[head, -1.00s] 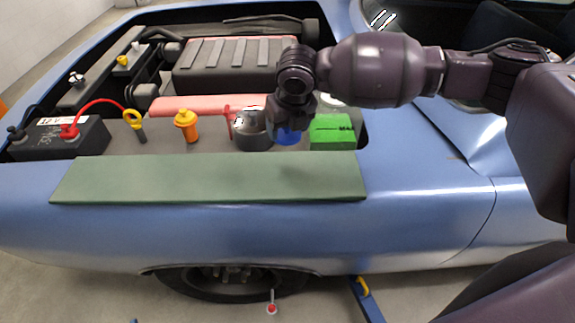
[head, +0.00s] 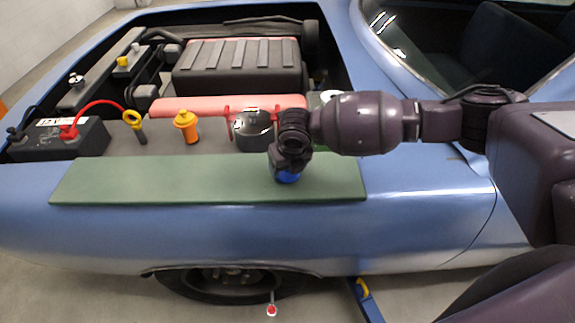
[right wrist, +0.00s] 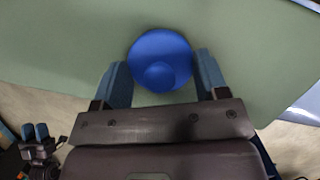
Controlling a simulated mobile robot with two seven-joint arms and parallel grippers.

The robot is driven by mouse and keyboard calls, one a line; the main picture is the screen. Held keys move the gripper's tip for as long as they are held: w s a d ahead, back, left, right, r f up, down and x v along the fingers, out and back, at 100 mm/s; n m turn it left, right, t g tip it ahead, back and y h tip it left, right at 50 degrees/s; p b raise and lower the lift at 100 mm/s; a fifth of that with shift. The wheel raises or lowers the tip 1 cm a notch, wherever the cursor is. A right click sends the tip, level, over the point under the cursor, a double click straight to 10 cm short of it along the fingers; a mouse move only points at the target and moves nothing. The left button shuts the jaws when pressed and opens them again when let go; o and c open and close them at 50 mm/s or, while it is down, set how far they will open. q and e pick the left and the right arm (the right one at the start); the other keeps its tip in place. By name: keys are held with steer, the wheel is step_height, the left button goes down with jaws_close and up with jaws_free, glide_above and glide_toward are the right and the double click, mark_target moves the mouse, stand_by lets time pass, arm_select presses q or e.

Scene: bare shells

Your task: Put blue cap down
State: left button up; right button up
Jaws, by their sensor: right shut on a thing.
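The blue cap (head: 288,177) shows at the tip of my right gripper (head: 290,168), over the right part of the green mat (head: 160,180) on the car's fender. In the right wrist view the round cap (right wrist: 160,50) sits between the two blue fingers of the right gripper (right wrist: 163,78), which are shut on it. The green mat (right wrist: 60,40) lies behind it. I cannot tell whether the cap touches the mat. My left gripper (right wrist: 35,132) shows small at the lower left of the right wrist view; its opening is unclear.
Behind the mat is the open engine bay with a dark round reservoir (head: 253,128), an orange-capped bottle (head: 186,126), a yellow dipstick ring (head: 132,119) and a battery (head: 60,140) with a red cable. The mat's left and middle are clear.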

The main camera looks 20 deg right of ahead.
steer(key=shift+f, duration=0.1)
steer(key=o, duration=0.9)
steer(key=v, duration=1.2)
